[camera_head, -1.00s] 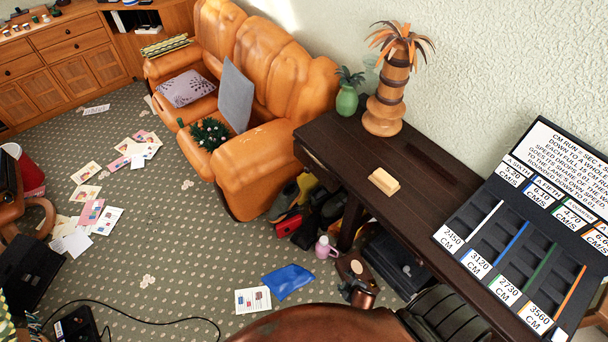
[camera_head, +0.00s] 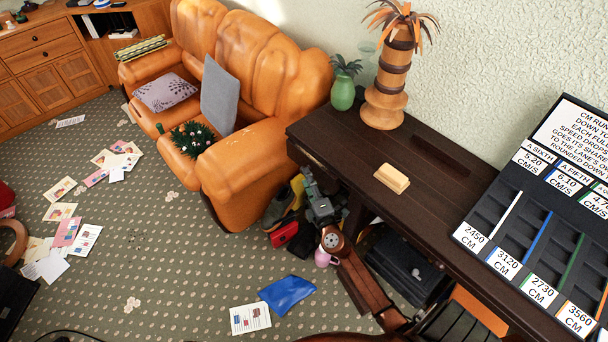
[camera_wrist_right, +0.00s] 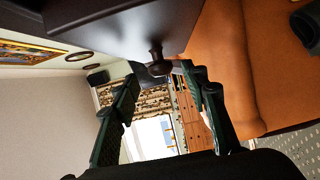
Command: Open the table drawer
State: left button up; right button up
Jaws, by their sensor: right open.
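The dark brown table (camera_head: 440,200) stands against the wall, and its drawer front (camera_head: 308,158) is at the left end, facing the sofa. In the right wrist view the drawer's dark panel (camera_wrist_right: 110,25) fills the top, with a round knob (camera_wrist_right: 158,66) standing out from it. My right gripper (camera_head: 309,186) is below and close to the drawer end. In the right wrist view my right gripper (camera_wrist_right: 158,80) is open, with the knob near the gap between its fingertips. I cannot tell if they touch it. My left gripper is not in view.
The orange sofa (camera_head: 235,180) is close to the table's left end. A green vase (camera_head: 343,93), a wooden palm ornament (camera_head: 390,80) and a cream block (camera_head: 392,178) stand on the table. Shoes, a red item (camera_head: 284,233) and a black case (camera_head: 400,262) lie below.

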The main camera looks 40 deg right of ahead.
jog(key=shift+x, duration=1.65)
jog(key=shift+f, duration=0.1)
grip_shut()
